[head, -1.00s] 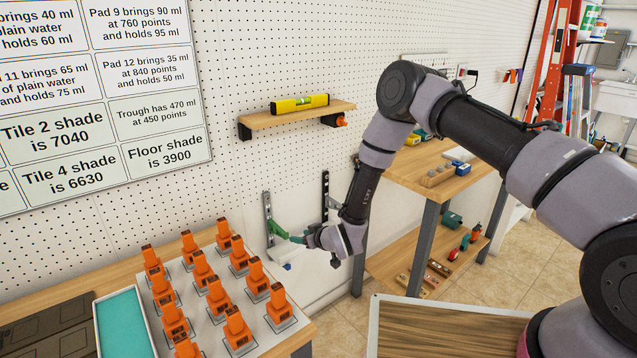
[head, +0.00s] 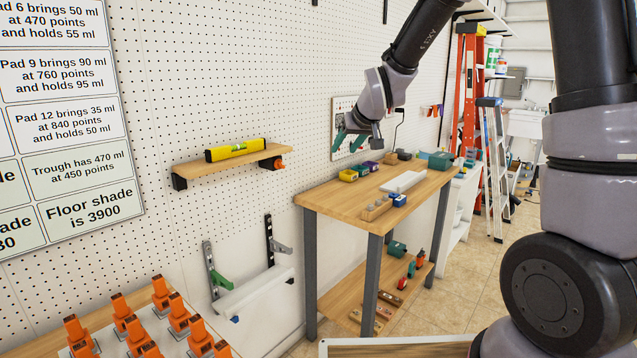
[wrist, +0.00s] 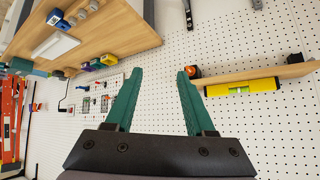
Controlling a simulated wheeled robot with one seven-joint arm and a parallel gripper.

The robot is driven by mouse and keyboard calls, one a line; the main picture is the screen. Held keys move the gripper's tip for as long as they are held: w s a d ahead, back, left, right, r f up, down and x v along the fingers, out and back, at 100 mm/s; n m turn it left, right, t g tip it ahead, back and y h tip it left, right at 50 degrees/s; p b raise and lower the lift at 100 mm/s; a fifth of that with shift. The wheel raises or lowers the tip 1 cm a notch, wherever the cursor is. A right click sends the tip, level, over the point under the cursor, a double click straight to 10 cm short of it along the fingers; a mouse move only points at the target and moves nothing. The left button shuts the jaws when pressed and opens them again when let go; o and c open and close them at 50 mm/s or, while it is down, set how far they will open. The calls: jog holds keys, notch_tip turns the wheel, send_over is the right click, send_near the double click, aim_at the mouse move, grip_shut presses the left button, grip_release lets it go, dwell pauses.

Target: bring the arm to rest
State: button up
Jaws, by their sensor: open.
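My gripper (head: 354,143) is raised in front of the pegboard wall, above the far left corner of the wooden workbench in the head view. Its two green fingers also show in the wrist view (wrist: 160,88), spread apart with nothing between them. My arm comes down to it from the top of the head view, and its upper part is cut off there.
The workbench (head: 335,199) holds small blocks and a white tray (head: 403,182). A wall shelf (head: 225,163) carries a yellow level (head: 236,150). Several orange pieces (head: 161,291) stand at lower left. An orange ladder (head: 467,90) stands at the back. The air around my gripper looks free.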

jog(key=s+d+r+m+h, duration=0.1)
jog(key=s+d+r+m, duration=0.1)
jog(key=s+d+r, duration=0.4)
jog(key=s+d+r+m, duration=0.1)
jog(key=s+d+r, duration=0.1)
jog(key=s+d, duration=0.35)
jog(key=s+d+r+m+h, duration=0.15)
jog(key=s+d+r, duration=0.25)
jog(key=s, duration=0.4)
jog(key=s+d+m+g, duration=0.1)
jog(key=s+d+m, duration=0.1)
jog(key=s, duration=0.7)
jog(key=shift+s+m+y, duration=0.35)
jog(key=shift+s+y, duration=0.05)
jog(key=shift+y, duration=0.05)
